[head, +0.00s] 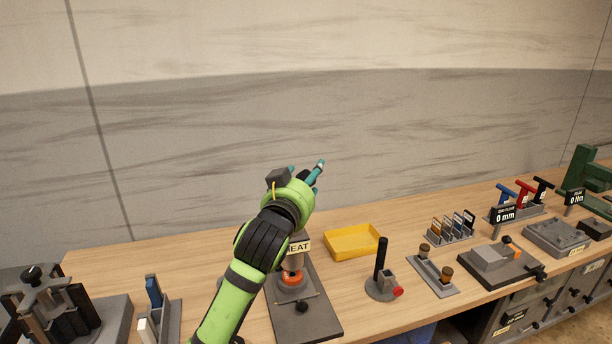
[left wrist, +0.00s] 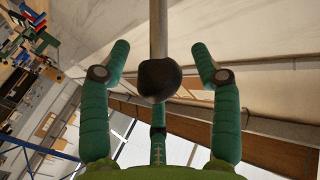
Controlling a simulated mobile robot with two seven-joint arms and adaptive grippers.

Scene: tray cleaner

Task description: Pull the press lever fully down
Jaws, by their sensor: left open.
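The press (head: 292,275) stands on a dark base plate on the bench in the head view, with a sign ending in "EAT" and an orange ring; my left arm covers part of it. Its lever, a grey rod with a black knob (left wrist: 158,80), shows in the left wrist view; I cannot make it out in the head view. My left gripper (head: 306,171) is open above and behind the press. In the left wrist view the teal fingers of the left gripper (left wrist: 160,55) stand apart on both sides of the knob, with visible gaps. My right gripper is not in view.
A yellow tray (head: 352,242) lies right of the press. A black upright handle (head: 381,262) with a red knob at its base stands farther right. Fixtures and gauges fill the right side; a blue-handled piece (head: 154,292) and dark clamp (head: 60,312) stand left.

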